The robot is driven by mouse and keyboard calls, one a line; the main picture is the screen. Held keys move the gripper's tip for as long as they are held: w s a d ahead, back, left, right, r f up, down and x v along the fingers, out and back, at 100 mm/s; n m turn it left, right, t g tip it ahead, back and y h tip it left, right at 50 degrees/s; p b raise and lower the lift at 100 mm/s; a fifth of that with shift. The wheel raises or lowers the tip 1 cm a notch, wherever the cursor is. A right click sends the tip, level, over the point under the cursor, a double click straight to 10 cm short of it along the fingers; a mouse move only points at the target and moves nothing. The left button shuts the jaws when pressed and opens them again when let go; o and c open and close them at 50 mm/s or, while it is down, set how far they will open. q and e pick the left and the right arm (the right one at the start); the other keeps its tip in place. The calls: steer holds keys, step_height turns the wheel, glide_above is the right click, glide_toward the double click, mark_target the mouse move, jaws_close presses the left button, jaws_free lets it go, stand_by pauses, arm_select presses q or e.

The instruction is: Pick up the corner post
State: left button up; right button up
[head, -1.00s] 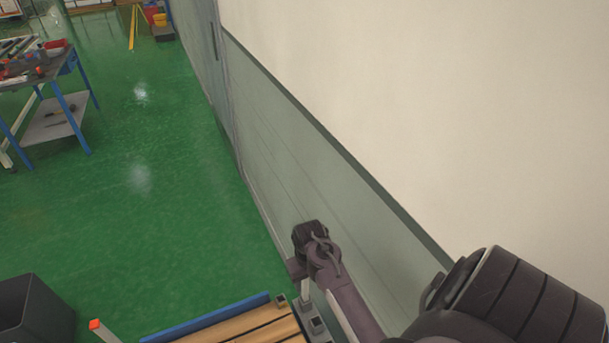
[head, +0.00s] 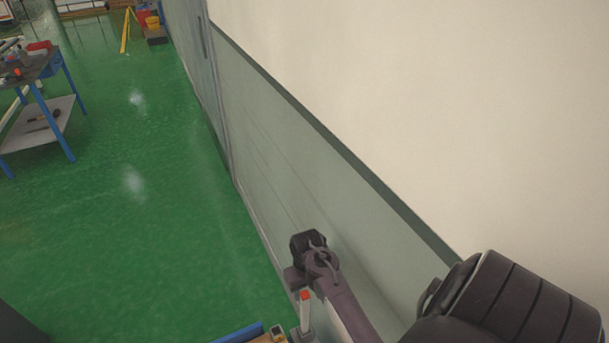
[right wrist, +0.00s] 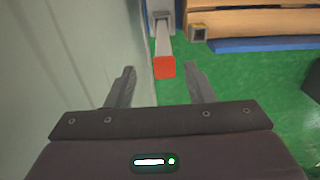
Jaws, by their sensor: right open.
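The corner post (head: 306,318) is a pale upright post with an orange-red top. In the head view it shows at the bottom, just below my right gripper (head: 296,277). In the right wrist view the post (right wrist: 164,42) rises from a grey bracket, and its red top lies between the two fingertips in the picture. My right gripper (right wrist: 160,66) is open, with nothing held. I cannot tell whether the post top is level with the fingertips or beyond them. My left gripper is not in view.
A pale wall (head: 330,180) runs close along the right of my right arm. A wooden-slatted frame (right wrist: 250,25) with a blue rail (right wrist: 265,45) lies beside the post. A workbench (head: 40,105) stands at far left. The green floor (head: 130,230) between is clear.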

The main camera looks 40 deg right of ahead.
step_height(320, 180, down, 2)
steer(key=shift+a+f+p, duration=0.1)
steer(key=shift+f+p, duration=0.1)
steer(key=shift+p, duration=0.1)
steer(key=f, duration=0.4)
steer(key=shift+w+f, duration=0.2)
steer(key=shift+a, duration=0.1)
jaws_close()
